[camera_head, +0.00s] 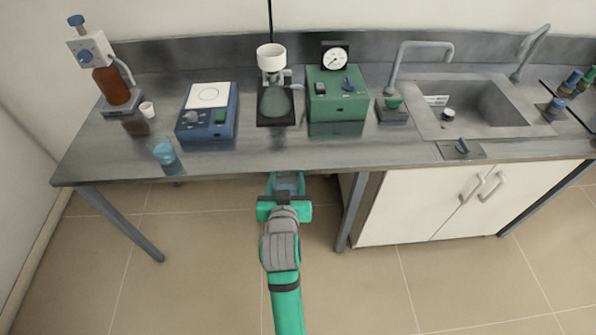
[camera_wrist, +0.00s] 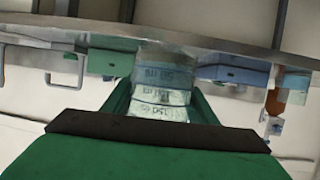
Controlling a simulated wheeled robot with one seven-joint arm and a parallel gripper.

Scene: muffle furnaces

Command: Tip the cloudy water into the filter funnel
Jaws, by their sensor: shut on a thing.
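The white filter funnel (camera_head: 271,56) stands upright on a clear flask (camera_head: 276,101) over a dark base, towards the back of the bench. My gripper (camera_head: 287,184) is just in front of the bench's front edge, well short of the funnel. It is shut on a clear glass beaker with printed volume marks. The beaker shows between the green fingers in the wrist view (camera_wrist: 162,82); in the head view it is small and partly hidden by the gripper. I cannot make out its water level or cloudiness.
A green gauge box (camera_head: 337,94) stands right of the funnel, a blue stirrer (camera_head: 207,118) left. A brown dispenser bottle (camera_head: 112,85), white cup (camera_head: 147,109) and blue cup (camera_head: 164,153) are farther left. A sink (camera_head: 470,106) is right. Bare bench (camera_head: 262,150) lies before the funnel.

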